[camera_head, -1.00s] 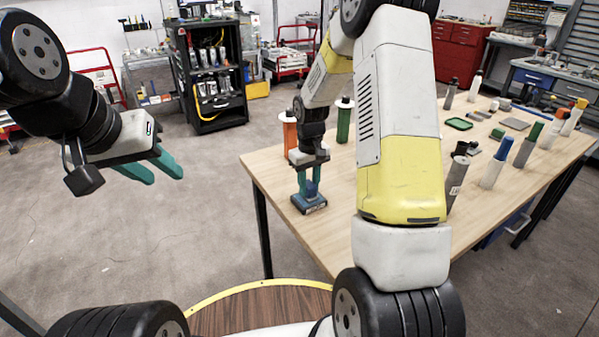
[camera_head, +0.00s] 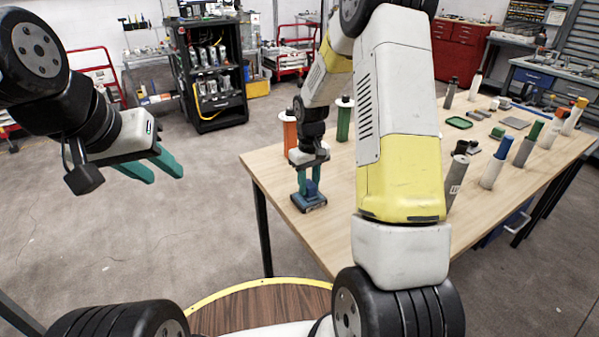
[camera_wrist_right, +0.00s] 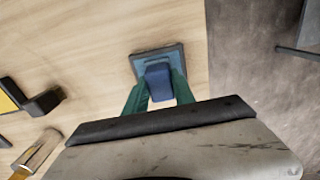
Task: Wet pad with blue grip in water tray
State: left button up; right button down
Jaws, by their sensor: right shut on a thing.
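The pad with the blue grip (camera_head: 310,203) is at the table's near left corner, flat or nearly so; it also shows in the right wrist view (camera_wrist_right: 173,62). My right gripper (camera_head: 308,186) points down over it, shut on the blue grip with one green finger on each side. Whether the pad touches the tabletop I cannot tell. A shallow green tray (camera_head: 459,122) lies further back on the table; I cannot tell whether it holds water. My left gripper (camera_head: 167,176) is open and empty, left of the table above the floor.
The wooden table (camera_head: 275,172) has bare room around the pad. Several bottles, such as a blue-topped one (camera_head: 497,163), stand at the right. My right arm hides the table's middle.

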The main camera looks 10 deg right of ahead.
aim_at(309, 183)
jog(key=shift+r, duration=3.5)
